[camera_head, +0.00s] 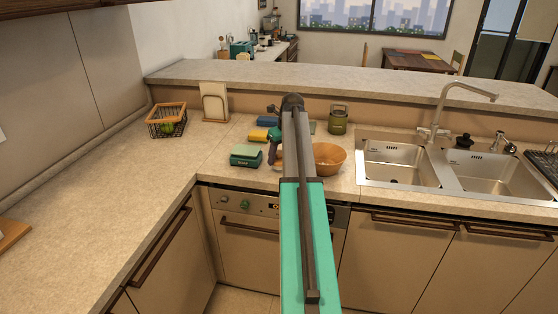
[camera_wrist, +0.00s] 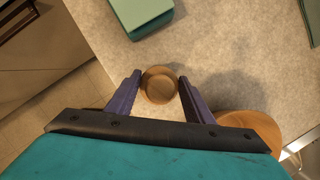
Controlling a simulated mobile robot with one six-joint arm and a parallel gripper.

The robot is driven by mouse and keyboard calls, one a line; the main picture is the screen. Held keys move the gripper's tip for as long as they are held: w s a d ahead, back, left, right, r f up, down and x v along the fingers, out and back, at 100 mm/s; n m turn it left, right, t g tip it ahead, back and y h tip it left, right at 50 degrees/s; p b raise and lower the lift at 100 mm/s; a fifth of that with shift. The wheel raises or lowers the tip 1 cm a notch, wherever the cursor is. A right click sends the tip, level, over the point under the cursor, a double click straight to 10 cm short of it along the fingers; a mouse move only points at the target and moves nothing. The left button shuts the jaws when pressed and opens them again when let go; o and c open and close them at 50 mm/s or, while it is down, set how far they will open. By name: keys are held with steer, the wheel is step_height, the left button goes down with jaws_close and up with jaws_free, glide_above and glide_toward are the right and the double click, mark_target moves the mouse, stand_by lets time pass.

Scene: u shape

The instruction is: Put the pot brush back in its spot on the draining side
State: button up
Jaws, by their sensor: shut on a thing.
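My gripper (camera_wrist: 159,86) has its two fingers closed on either side of a round, light-brown wooden piece, which I take to be the pot brush (camera_wrist: 159,84). I see it from above, so its lower part is hidden. In the head view my gripper (camera_head: 277,158) is small and partly behind my arm, low over the counter left of the wooden bowl. I cannot tell whether the brush touches the counter. A dark rack (camera_head: 545,165) stands right of the double sink (camera_head: 400,164), cut by the picture edge; the brush's spot is not discernible.
The wooden bowl (camera_head: 329,159) is close to my gripper's right; it also shows in the wrist view (camera_wrist: 252,128). A green box-like item (camera_head: 246,156) is to the left. The left counter is mostly clear.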

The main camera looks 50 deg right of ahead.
steer(key=shift+f, duration=1.15)
steer(key=o, duration=1)
steer(key=shift+f, duration=0.1)
steer(key=b+v, duration=0.1)
steer(key=v, duration=1.1)
steer(key=shift+a, duration=0.1)
steer(key=shift+s, duration=0.1)
